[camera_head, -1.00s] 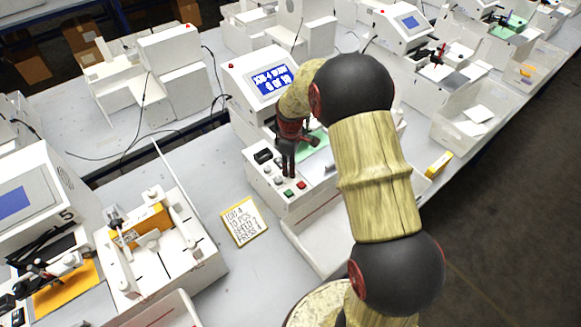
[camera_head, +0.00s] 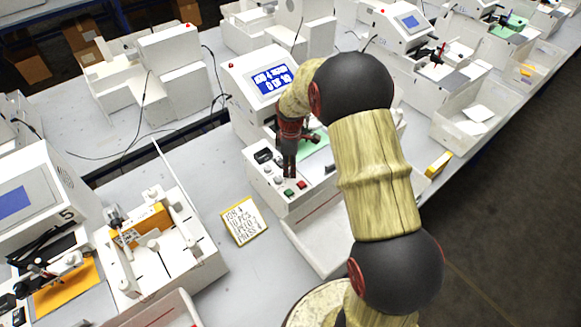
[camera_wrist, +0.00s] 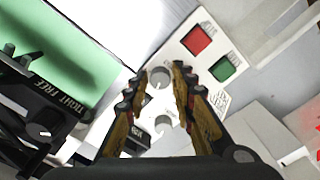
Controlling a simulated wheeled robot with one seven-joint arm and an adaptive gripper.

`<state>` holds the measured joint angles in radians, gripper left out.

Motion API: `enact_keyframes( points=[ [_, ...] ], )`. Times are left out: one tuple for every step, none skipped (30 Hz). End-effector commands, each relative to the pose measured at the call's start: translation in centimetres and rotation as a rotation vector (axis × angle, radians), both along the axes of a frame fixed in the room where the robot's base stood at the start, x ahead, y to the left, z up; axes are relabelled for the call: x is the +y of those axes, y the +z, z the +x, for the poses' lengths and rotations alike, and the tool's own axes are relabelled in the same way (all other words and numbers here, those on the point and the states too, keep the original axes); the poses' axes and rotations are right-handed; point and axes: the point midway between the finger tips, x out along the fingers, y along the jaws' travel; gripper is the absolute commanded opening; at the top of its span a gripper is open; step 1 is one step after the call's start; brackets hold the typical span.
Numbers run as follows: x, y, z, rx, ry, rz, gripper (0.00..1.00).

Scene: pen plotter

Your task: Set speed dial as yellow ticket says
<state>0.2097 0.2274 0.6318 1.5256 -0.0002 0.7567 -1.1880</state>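The yellow-edged ticket (camera_head: 244,221) lies on the table left of the plotter's control panel. Its handwriting seems to give a job, pieces, speed and press; the speed figure is too blurred to be sure of. My gripper (camera_head: 289,174) points down over the panel (camera_head: 310,193). In the wrist view its fingers (camera_wrist: 155,76) are apart, with one grey round dial (camera_wrist: 158,78) between the tips and small gaps showing. I cannot tell which is the speed dial. The blue screen (camera_head: 272,80) shows white text, hard to read.
A red button (camera_wrist: 196,41) and a green button (camera_wrist: 223,69) sit close beside the fingers. A green sheet (camera_wrist: 62,50) and a dark pen carriage (camera_wrist: 40,120) are at left in the wrist view. A white tray (camera_head: 318,240) stands before the panel.

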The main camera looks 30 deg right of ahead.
Motion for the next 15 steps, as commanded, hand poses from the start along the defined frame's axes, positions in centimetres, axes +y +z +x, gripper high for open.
enact_keyframes(
  points=[
    [0.0, 0.0, 0.0, 0.0, 0.0, 0.0, 0.28],
    [0.0, 0.0, 0.0, 0.0, 0.0, 0.0, 0.28],
    [0.0, 0.0, 0.0, 0.0, 0.0, 0.0, 0.28],
    [0.0, 0.0, 0.0, 0.0, 0.0, 0.0, 0.28],
    [0.0, 0.0, 0.0, 0.0, 0.0, 0.0, 0.28],
    [0.0, 0.0, 0.0, 0.0, 0.0, 0.0, 0.28],
    [0.0, 0.0, 0.0, 0.0, 0.0, 0.0, 0.28],
    [0.0, 0.0, 0.0, 0.0, 0.0, 0.0, 0.28],
    [0.0, 0.1, 0.0, 0.0, 0.0, 0.0, 0.28],
    [0.0, 0.2, 0.0, -0.001, 0.0, -0.001, 0.28],
    [0.0, 0.4, 0.0, -0.001, 0.0, -0.001, 0.28],
    [0.0, 0.7, 0.1, -0.001, 0.0, 0.0, 0.28],
    [0.0, 1.0, 0.1, -0.002, 0.0, 0.0, 0.28],
    [0.0, 1.4, 0.1, -0.003, 0.0, -0.001, 0.28],
    [0.0, 2.1, 0.1, -0.004, 0.0, -0.001, 0.28]
  ],
)
